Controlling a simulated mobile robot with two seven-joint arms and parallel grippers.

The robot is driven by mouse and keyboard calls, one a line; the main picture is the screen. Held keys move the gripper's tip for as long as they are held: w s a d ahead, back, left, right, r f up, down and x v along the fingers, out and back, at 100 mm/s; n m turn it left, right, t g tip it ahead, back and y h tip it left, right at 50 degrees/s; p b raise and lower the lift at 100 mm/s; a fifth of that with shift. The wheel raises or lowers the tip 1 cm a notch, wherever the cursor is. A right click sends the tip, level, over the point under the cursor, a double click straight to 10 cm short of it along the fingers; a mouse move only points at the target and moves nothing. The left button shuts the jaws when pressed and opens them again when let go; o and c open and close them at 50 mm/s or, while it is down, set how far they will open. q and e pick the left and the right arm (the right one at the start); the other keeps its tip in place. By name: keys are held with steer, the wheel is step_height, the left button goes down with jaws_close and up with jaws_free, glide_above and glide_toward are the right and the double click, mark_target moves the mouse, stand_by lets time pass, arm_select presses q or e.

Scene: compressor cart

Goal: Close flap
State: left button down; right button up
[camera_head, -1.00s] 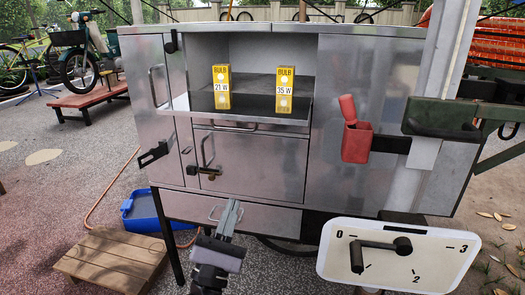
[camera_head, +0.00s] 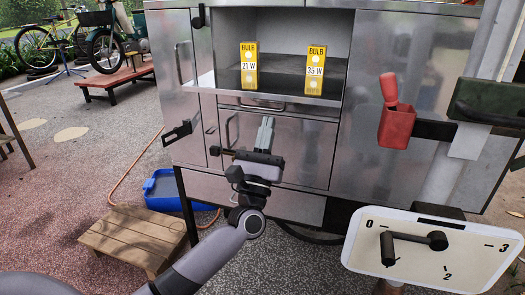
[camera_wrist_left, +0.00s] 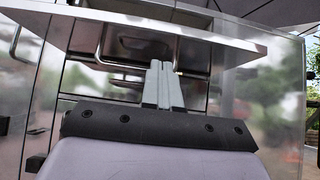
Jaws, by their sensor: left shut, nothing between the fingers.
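The flap (camera_head: 225,82) looks folded down and open, level, at the bottom of the cart's upper compartment. A bar handle (camera_head: 250,107) shows at its front. In the left wrist view the flap (camera_wrist_left: 215,38) is a pale panel overhead, with a bar handle (camera_wrist_left: 90,58) below it. My left gripper (camera_head: 266,122) is shut and empty, pointing up just below the flap, in front of the lower door. Its fingertips also show in the left wrist view (camera_wrist_left: 163,65), below the panel. I cannot tell whether they touch it. My right gripper is out of view.
Two yellow bulb boxes, 21 W (camera_head: 249,66) and 35 W (camera_head: 315,70), stand upright in the compartment. The lower door (camera_head: 300,150) is shut. A red holder (camera_head: 396,126) and a lever dial (camera_head: 430,252) are at right. A wooden step (camera_head: 130,236) and blue tray (camera_head: 165,190) are at left.

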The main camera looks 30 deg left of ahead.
mark_target(271, 98)
arm_select(q)
steer(key=shift+s+r+p, duration=0.1)
steer(key=shift+r+p, duration=0.2)
steer(key=shift+r, duration=1.3)
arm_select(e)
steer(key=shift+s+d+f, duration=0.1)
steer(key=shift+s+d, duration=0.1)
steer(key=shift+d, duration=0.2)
arm_select(q)
steer(key=shift+r, duration=0.1)
